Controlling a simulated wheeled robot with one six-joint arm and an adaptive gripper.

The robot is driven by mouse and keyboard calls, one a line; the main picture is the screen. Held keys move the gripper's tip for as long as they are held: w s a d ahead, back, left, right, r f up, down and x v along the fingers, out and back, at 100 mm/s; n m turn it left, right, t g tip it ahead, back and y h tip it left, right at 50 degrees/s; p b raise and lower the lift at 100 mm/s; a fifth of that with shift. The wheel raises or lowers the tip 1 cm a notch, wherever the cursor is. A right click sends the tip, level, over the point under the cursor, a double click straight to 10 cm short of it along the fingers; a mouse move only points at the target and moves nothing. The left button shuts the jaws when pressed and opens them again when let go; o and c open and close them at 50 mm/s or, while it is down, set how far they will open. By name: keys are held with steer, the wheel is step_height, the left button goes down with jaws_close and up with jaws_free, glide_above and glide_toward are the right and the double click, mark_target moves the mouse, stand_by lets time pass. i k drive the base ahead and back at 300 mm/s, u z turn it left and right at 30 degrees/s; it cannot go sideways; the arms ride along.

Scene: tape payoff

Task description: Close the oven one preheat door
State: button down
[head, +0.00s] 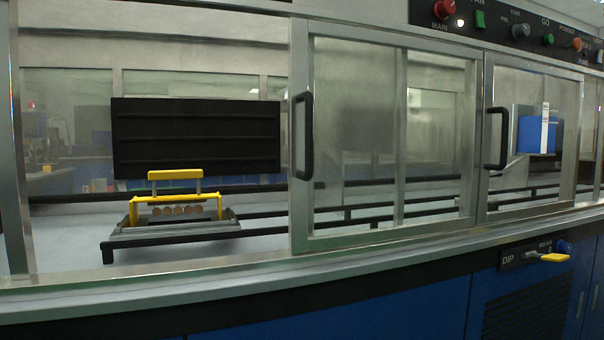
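A metal-framed sliding glass door (297,225) with a vertical black handle (303,136) stands in the middle of the machine front in the head view. To its left is a wide bay that looks open, bounded by a metal post (14,160) at the far left. A second framed glass door (480,190) with a black handle (496,138) is to the right. No readable label shows which door is the oven one preheat door. My gripper is not in view.
Inside the left bay, a black ribbed panel (196,138) hangs behind a yellow-handled carrier (176,209) on black rails. A control strip (480,20) with buttons is above. A ledge (150,305) runs along the front, with a yellow DIP lever (554,258) at lower right.

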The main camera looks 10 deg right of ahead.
mark_target(301, 137)
steer(key=u, duration=0.75)
steer(key=k, duration=0.85)
steer(key=z, duration=0.95)
